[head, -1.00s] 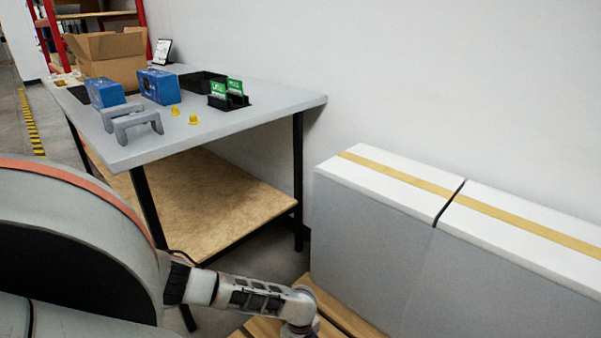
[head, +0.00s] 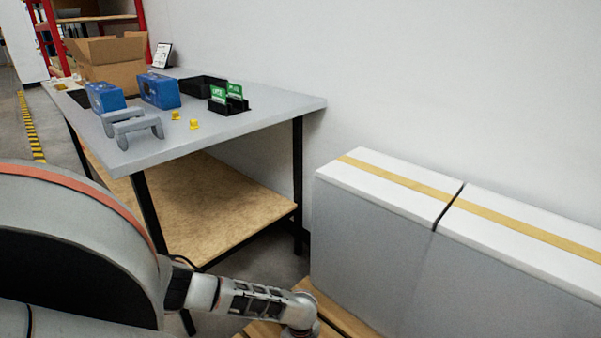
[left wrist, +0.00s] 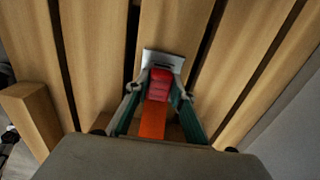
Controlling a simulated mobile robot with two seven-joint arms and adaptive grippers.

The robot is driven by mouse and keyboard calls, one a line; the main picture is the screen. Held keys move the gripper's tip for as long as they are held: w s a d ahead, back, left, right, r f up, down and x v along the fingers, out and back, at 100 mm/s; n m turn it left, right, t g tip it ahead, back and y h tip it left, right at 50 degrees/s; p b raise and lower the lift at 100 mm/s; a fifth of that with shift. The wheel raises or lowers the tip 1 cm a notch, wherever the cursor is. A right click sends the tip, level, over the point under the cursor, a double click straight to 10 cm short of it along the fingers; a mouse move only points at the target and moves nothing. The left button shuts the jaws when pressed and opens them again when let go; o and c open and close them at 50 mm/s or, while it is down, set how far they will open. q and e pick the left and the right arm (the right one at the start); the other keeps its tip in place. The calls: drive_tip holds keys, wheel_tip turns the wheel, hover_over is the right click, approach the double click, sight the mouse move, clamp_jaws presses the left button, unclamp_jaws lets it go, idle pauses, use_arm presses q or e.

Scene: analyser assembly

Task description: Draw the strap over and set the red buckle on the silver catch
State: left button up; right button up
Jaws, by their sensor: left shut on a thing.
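In the left wrist view my left gripper (left wrist: 158,97) is shut on the red buckle (left wrist: 160,80), one finger on each side. The orange strap (left wrist: 153,119) runs from the buckle back toward the camera. The silver catch (left wrist: 163,59), a plate with a dark slot, lies just beyond the buckle over the wooden slats. The buckle's far end meets or overlaps the plate in the picture; I cannot tell whether they touch. In the head view my left arm reaches down by the pallet, with the gripper out of sight. My right gripper is in neither view.
Wooden pallet slats (left wrist: 94,50) lie under the gripper, with dark gaps between them. Large grey-white cases (head: 385,235) with a yellow band stand on the pallet. A grey table (head: 270,110) with blue boxes stands behind, left of them.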

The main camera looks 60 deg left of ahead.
use_arm(q)
drive_tip(key=shift+f, duration=0.45)
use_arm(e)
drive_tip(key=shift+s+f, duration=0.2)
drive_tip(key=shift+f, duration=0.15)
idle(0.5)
use_arm(q)
drive_tip(key=o, duration=1.2)
drive_tip(key=shift+w+r+p, duration=0.15)
drive_tip(key=shift+r+p, duration=0.4)
drive_tip(key=shift+r, duration=0.45)
drive_tip(key=shift+r+p, duration=1.95)
drive_tip(key=shift+r, duration=0.65)
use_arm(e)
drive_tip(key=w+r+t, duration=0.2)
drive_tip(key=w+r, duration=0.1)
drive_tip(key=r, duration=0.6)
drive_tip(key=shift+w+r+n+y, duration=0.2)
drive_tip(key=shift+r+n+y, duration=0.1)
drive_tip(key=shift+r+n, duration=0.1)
